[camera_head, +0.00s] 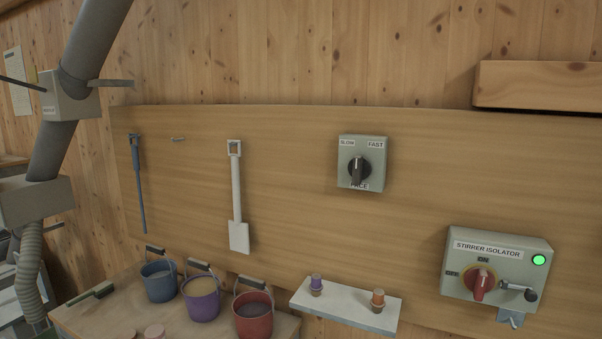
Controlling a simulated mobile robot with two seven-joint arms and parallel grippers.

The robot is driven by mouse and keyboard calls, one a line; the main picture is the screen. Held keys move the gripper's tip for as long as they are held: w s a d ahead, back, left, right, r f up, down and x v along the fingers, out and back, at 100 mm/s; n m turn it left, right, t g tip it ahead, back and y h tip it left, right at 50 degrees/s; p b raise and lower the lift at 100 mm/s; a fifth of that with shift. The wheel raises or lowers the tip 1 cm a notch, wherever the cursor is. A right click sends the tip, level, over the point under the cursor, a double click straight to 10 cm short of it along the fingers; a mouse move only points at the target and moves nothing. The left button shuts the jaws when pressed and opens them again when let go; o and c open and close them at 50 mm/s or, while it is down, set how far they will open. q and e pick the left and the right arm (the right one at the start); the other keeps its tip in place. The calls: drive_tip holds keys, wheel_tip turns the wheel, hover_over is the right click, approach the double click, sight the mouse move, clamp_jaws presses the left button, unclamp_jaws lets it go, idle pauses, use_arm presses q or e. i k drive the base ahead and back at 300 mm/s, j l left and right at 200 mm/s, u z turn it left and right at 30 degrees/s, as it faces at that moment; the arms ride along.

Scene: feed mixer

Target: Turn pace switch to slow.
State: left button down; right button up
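The pace switch (346,179) is a grey box on the wooden back board, right of the picture's middle. It is labelled SLOW at upper left, FAST at upper right and PACE below. Its dark round knob (357,171) has a raised grip that stands nearly upright, perhaps tilted slightly toward FAST at its top. I cannot tell for sure which label it points at. Nothing touches or covers the knob. Neither of my grippers is in view.
The stirrer isolator (455,287) with red knob and lit green lamp is at lower right. A small white shelf (335,306) holds two stoppered items below the switch. Several buckets, a white shovel (237,200) and a grey duct (88,45) are at left. Board around the switch is clear.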

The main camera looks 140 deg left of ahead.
sight(359, 168)
drive_tip(key=l+u, duration=0.1)
drive_tip(key=u, duration=4.25)
drive_tip(key=i+j, duration=0.05)
